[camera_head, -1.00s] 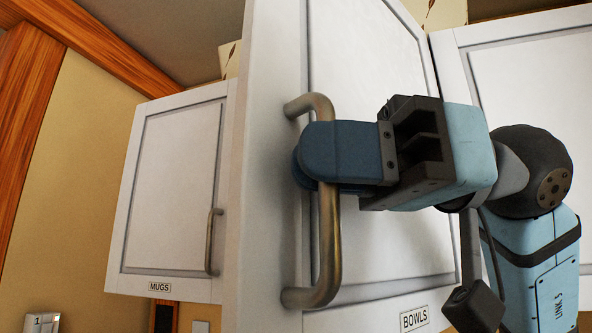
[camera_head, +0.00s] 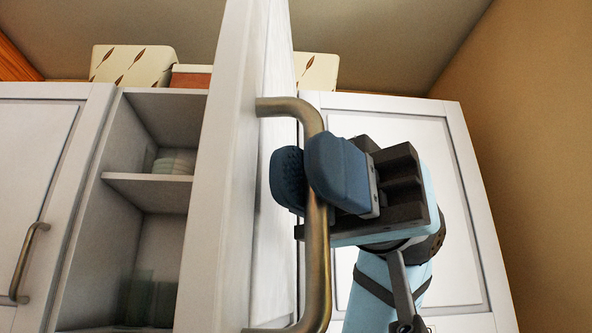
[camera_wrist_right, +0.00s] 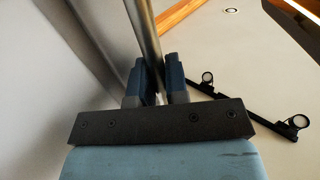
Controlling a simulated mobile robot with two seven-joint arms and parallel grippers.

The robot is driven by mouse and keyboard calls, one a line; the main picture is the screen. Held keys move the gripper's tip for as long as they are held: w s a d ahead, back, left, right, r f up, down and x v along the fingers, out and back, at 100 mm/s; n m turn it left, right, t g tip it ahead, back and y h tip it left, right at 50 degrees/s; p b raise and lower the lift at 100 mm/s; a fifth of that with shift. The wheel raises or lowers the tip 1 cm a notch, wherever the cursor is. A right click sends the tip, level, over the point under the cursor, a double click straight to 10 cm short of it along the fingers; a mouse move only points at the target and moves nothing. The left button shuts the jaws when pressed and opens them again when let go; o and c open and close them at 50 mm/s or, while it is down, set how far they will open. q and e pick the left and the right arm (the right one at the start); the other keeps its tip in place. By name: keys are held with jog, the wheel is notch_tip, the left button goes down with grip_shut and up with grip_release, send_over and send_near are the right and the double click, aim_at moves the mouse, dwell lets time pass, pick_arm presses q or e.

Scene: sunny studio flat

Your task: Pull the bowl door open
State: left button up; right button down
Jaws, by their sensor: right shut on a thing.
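The bowl door (camera_head: 222,190) stands swung out from the cabinet, seen nearly edge-on in the head view. Its curved metal handle (camera_head: 317,262) is on the face to the right. My right gripper (camera_head: 308,180) is shut on the handle's upright bar, one blue finger on each side. In the right wrist view the bar (camera_wrist_right: 142,35) runs between the two fingers (camera_wrist_right: 155,85). The opened cabinet (camera_head: 150,225) shows left of the door, with a shelf (camera_head: 150,188). My left gripper is not in view.
Stacked bowls (camera_head: 174,162) sit on the shelf, and glassy items (camera_head: 148,298) stand below. A closed cabinet door with a handle (camera_head: 28,262) is at the left. Another white door (camera_head: 445,190) is behind my right arm. Patterned boxes (camera_head: 132,66) stand on top.

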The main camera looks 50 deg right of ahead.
jog(key=c, duration=1.4)
grip_release()
jog(key=d, duration=0.4)
jog(key=d+b, duration=0.1)
jog(key=d, duration=0.8)
jog(key=shift+s+d, duration=0.25)
jog(key=shift+d, duration=0.15)
